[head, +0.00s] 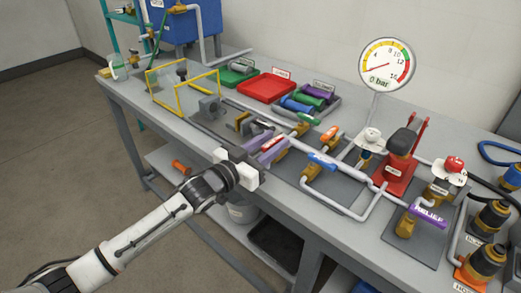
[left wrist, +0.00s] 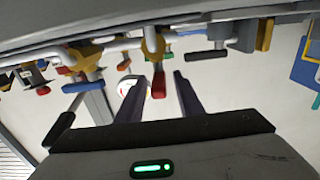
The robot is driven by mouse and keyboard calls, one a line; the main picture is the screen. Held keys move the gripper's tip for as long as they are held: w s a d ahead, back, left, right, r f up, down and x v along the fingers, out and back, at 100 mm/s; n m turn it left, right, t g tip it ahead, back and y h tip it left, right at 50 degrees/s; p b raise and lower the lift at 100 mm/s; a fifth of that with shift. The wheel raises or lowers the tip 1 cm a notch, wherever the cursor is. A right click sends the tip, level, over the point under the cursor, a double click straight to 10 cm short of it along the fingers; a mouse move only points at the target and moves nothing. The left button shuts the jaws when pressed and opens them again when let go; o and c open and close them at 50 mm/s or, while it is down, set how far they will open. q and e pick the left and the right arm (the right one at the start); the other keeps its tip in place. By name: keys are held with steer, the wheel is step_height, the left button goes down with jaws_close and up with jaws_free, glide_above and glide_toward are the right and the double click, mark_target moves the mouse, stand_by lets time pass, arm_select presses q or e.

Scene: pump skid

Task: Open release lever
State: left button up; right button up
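A lever with a red handle (head: 273,143) and a pale label sits near the front of the skid, just past my left gripper (head: 266,146). The label is too small to read. In the left wrist view the red handle (left wrist: 158,86) hangs from a brass valve body (left wrist: 153,44). It shows in the gap between the two dark fingers of my left gripper (left wrist: 157,92). The fingers are apart and I see no grip on the handle. Whether they overlap it in depth is hard to tell. My right gripper is in neither view.
A blue-handled valve (head: 323,161) and an orange-handled one (head: 329,136) stand on pipes to the right. A purple RELIEF handle (head: 428,215) is farther right. A yellow-framed guard (head: 180,92) and a red tray (head: 266,88) are behind. The gauge (head: 387,64) reads 0 bar.

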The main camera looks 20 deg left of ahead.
mark_target(263, 149)
arm_select(q)
steer(key=v, duration=0.6)
steer(key=shift+s, duration=0.2)
